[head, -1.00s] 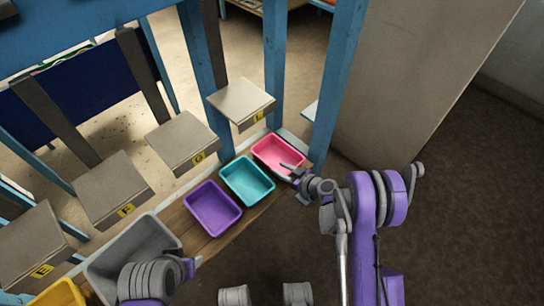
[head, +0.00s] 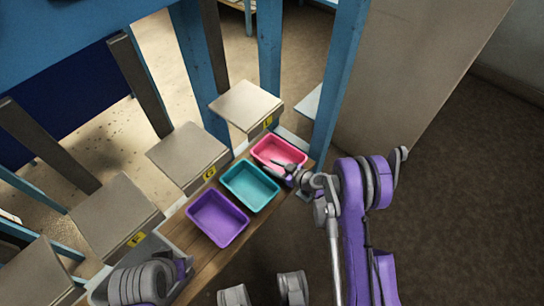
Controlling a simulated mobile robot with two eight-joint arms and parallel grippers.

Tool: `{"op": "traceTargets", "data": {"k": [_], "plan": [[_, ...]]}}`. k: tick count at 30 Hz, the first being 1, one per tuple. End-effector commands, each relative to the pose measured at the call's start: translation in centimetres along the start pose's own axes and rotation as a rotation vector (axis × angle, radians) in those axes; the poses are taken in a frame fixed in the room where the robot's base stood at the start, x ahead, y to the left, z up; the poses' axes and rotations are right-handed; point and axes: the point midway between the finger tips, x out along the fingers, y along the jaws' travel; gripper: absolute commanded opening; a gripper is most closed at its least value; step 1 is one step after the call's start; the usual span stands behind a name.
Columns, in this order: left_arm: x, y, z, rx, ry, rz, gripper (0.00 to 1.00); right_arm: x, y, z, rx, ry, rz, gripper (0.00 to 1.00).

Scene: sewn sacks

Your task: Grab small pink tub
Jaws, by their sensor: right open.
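The small pink tub (head: 272,149) sits at the far end of a wooden shelf, beside the teal tub.
A teal tub (head: 250,187) and a purple tub (head: 217,219) stand in a row on the wooden shelf (head: 190,262). A grey bin lies partly behind my left arm. Labelled grey platforms (head: 187,155) and blue posts (head: 338,90) border the row. Open floor (head: 440,220) lies right.

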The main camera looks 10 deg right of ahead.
Motion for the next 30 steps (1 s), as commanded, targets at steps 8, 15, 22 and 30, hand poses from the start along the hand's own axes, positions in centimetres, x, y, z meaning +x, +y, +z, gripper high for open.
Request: {"op": "traceTargets", "data": {"k": [8, 15, 22, 30], "plan": [[0.11, 0.00, 0.03, 0.000, 0.000, 0.000, 0.50, -0.11, 0.11, 0.29, 0.000, 0.000, 0.001, 0.41], [0.10, 0.00, 0.03, 0.000, 0.000, 0.000, 0.50, -0.09, 0.11, 0.28, 0.001, 0.000, 0.001, 0.13], [0.11, 0.00, 0.03, 0.000, 0.000, 0.000, 0.50, -0.09, 0.10, 0.28, 0.001, 0.000, 0.001, 0.00], [0.11, 0.00, 0.03, 0.000, 0.000, 0.000, 0.50, -0.08, 0.09, 0.29, 0.001, 0.000, 0.000, 0.00]]}}
